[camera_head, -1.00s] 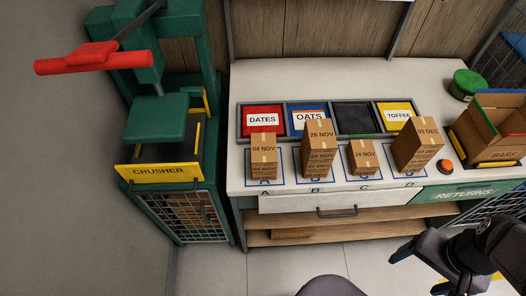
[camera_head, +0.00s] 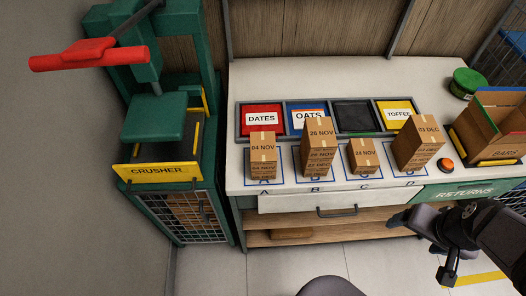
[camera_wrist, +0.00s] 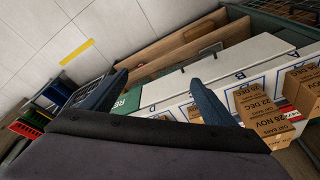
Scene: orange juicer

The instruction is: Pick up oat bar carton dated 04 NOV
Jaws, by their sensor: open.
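The carton marked 04 NOV (camera_head: 262,158) is a small brown box standing upright on the pad marked A, at the left end of the row in the head view. More print below its date is too small to read surely. My gripper (camera_head: 417,249) is at the lower right of the head view, in front of the bench and well right of this carton. In the wrist view my gripper (camera_wrist: 158,78) has its two dark fingers spread, with nothing between them. A brown carton (camera_wrist: 303,88) is cut by the right edge there; I cannot read its date.
Cartons marked 26 NOV (camera_head: 319,148), 24 NOV (camera_head: 362,156) and 03 DEC (camera_head: 418,143) stand on pads B, C and D. Bins stand behind. The drawer handle (camera_head: 337,212) protrudes.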

